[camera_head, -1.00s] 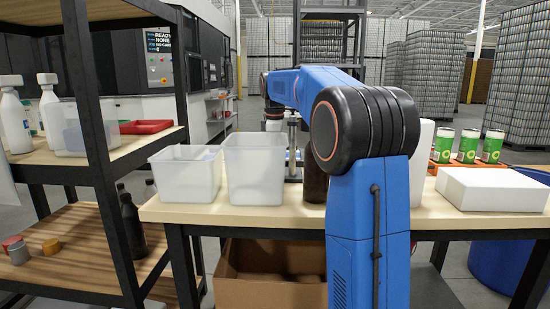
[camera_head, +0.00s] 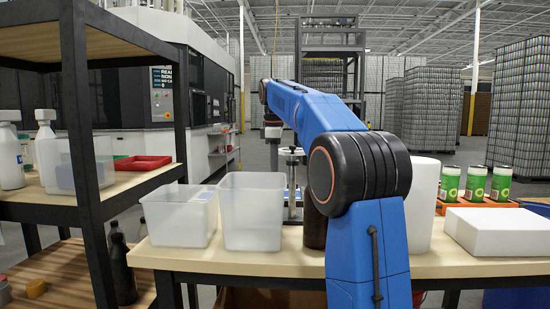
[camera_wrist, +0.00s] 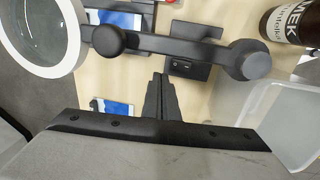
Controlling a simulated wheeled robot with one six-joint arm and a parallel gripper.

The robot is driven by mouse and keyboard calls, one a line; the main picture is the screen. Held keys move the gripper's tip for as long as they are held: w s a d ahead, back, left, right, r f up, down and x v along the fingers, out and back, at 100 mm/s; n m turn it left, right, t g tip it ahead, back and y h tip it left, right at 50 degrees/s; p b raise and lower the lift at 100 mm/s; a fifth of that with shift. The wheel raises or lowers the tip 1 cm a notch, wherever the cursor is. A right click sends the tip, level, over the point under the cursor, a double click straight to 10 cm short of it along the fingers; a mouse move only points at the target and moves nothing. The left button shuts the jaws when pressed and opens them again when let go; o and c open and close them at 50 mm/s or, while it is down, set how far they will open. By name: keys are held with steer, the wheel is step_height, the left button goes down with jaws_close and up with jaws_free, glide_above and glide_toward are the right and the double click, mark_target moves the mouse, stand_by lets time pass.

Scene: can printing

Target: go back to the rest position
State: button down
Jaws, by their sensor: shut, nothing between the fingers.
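My blue arm stands in the middle of the head view, its forearm reaching away over the table (camera_head: 255,262). No held object shows.
Two translucent bins (camera_head: 181,218) (camera_head: 251,215) stand left of my arm. A white ring magnifier (camera_wrist: 78,40) and a brown bottle (camera_wrist: 288,22) flank my gripper. Green cans (camera_head: 475,183) and a white box (camera_head: 497,230) are right. A shelf (camera_head: 85,120) stands left.

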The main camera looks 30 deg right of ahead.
steer(key=r, duration=0.3)
steer(key=shift+w+d+r, duration=0.25)
steer(key=shift+w+r, duration=0.1)
steer(key=shift+w, duration=0.05)
